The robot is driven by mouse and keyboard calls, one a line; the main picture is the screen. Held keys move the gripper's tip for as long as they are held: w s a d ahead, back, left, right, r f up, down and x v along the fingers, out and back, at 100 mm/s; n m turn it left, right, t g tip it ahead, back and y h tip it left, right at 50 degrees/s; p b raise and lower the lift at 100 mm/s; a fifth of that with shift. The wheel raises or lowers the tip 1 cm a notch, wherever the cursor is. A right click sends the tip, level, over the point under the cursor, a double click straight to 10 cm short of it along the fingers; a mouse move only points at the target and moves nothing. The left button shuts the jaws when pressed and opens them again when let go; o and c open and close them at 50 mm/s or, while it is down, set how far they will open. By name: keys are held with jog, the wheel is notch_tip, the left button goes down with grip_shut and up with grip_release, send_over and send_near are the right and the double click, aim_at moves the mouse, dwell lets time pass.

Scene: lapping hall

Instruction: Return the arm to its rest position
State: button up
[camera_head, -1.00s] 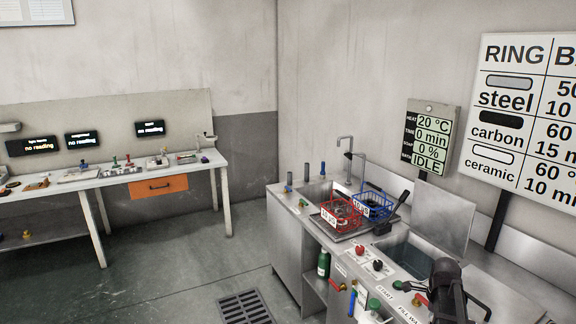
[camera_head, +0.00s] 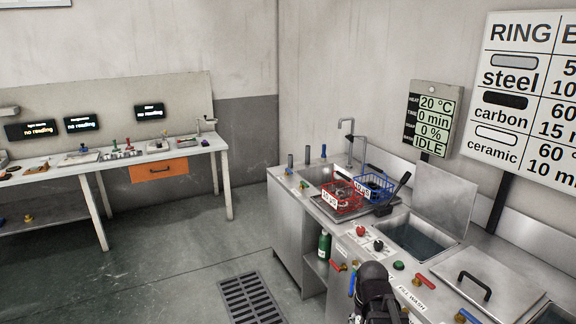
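The dark end of my arm with my gripper (camera_head: 376,292) shows at the bottom edge, right of centre, in front of the steel wash counter (camera_head: 292,225). It stands upright and is cut off by the frame. Its fingers cannot be made out, so I cannot tell whether it is open or shut. I see nothing held in it.
A red basket (camera_head: 343,200) and a blue basket (camera_head: 374,190) stand by the sink. An open basin (camera_head: 420,238) and a closed lid (camera_head: 487,285) lie right of them. A workbench (camera_head: 110,162) is at left. The floor (camera_head: 165,255) between is clear, with a drain grate (camera_head: 250,299).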

jog(key=a+n, duration=0.1)
jog(key=s+a+n, duration=0.2)
jog(key=n, duration=0.1)
jog(key=shift+s+a+f, duration=0.1)
jog(key=shift+a+f, duration=0.15)
jog(key=shift+a, duration=0.05)
dwell(1.3)
